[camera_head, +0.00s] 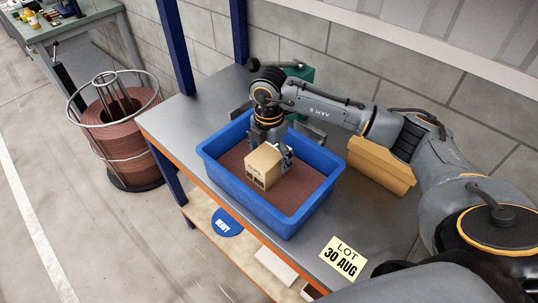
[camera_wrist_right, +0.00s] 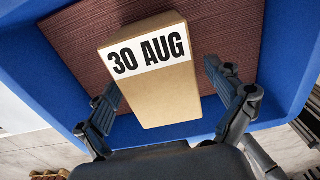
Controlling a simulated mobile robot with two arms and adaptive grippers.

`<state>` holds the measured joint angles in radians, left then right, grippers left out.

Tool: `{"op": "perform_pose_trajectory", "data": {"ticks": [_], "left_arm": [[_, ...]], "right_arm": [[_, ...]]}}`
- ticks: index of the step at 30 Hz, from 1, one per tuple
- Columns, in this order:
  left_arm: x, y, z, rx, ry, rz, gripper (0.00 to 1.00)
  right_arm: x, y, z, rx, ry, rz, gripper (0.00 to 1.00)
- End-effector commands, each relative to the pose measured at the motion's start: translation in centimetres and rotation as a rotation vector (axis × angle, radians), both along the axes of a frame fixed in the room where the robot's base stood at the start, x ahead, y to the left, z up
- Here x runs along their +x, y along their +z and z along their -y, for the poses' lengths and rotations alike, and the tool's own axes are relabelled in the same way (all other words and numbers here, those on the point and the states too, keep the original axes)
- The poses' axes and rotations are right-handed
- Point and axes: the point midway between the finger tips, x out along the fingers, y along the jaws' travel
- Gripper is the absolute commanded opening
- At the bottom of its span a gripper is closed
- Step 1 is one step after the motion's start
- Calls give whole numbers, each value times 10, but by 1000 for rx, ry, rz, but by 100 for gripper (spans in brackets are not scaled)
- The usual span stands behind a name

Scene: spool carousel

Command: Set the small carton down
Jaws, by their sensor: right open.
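The small carton (camera_head: 263,166) is a tan box with a white label reading 30 AUG. It sits inside the blue bin (camera_head: 214,170), on the brown bottom. It also shows in the right wrist view (camera_wrist_right: 160,90), between the fingers. My right gripper (camera_head: 284,158) reaches down into the bin at the carton's far side. In the wrist view its two fingers (camera_wrist_right: 170,108) stand apart on either side of the carton, with a gap visible at the right finger. Contact at the left finger is hard to tell. My left gripper is not in view.
The bin stands on a grey metal bench (camera_head: 172,117) with an orange edge. A yellow card (camera_head: 343,258) reading LOT 30 AUG lies at the front. A tan bin (camera_head: 380,166) and a green object (camera_head: 302,78) stand near the wall. A wire spool (camera_head: 115,130) stands on the floor.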

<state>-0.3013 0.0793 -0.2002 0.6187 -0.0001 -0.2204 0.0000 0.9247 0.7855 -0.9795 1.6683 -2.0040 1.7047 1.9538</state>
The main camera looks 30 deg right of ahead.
Motion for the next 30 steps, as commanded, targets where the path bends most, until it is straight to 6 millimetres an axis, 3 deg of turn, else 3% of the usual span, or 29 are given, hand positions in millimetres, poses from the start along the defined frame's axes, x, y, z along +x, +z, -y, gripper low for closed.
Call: {"op": "perform_pose_trajectory", "data": {"ticks": [3, 8, 21, 30], "left_arm": [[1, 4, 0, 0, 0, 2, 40], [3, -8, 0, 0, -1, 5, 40], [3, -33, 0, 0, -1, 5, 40], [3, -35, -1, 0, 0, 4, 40]], "right_arm": [[0, 5, 0, 0, 0, 1, 93], [1, 23, 0, 1, 2, 7, 93], [1, 111, 0, 0, 0, 4, 93], [0, 124, 0, 0, 0, 0, 93]]}}
